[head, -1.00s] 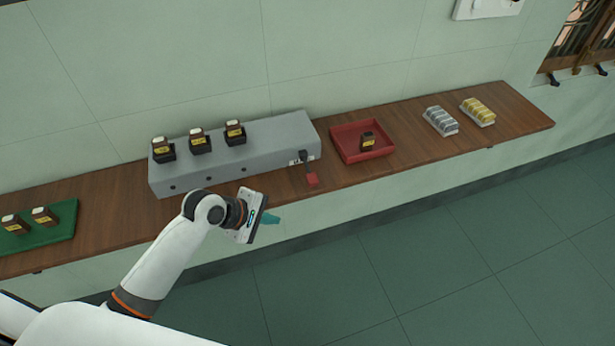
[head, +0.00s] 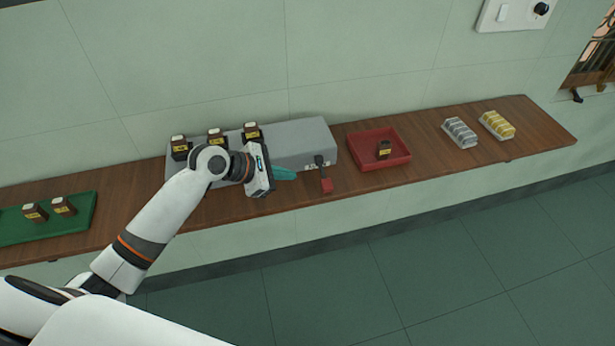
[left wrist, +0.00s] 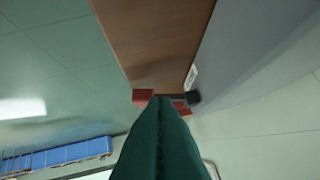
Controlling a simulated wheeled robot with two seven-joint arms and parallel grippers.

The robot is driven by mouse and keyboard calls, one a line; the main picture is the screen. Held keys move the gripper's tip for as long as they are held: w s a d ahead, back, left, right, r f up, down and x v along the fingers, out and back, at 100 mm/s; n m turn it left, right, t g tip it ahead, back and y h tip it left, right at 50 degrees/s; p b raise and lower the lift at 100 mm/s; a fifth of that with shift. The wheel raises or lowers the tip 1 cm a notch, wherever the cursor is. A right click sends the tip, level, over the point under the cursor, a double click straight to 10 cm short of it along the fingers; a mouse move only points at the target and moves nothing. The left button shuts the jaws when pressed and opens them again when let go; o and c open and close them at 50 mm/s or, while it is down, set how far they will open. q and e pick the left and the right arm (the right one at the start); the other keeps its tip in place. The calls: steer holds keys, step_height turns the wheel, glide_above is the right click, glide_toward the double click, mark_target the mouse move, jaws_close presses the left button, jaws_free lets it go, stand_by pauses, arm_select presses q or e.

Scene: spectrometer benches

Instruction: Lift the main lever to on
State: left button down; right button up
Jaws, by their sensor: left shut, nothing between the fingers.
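The main lever (head: 323,172) is on the front right of the grey spectrometer box (head: 300,135). It has a dark arm and a red grip (head: 326,185) that hangs low, in front of the shelf. My left gripper (head: 294,175) is shut and empty, with its teal fingers pointing right toward the lever, a short way to its left. In the left wrist view the shut fingers (left wrist: 160,100) reach toward the red grip (left wrist: 143,96), which shows just left of their tips. The lever's dark pivot (left wrist: 193,97) shows to their right. My right gripper is not in view.
A red tray (head: 402,143) with one dark bottle stands right of the box. Silver and gold sample racks (head: 460,133) lie farther right. Floor is clear in front.

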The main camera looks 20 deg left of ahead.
mark_target(314, 186)
arm_select(q)
steer(key=x, duration=0.9)
steer(key=shift+w+d+f+p, duration=0.2)
steer(key=shift+d+f+p, duration=0.05)
steer(key=shift+p, duration=0.15)
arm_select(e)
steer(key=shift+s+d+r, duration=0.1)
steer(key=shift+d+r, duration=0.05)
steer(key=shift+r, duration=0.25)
arm_select(q)
steer(key=shift+r+p, duration=0.2)
steer(key=shift+p, duration=0.15)
steer(key=shift+g, duration=0.3)
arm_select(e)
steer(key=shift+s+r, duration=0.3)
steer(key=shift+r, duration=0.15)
arm_select(q)
steer(key=shift+r+n+p, duration=0.15)
steer(key=shift+n+p, duration=0.15)
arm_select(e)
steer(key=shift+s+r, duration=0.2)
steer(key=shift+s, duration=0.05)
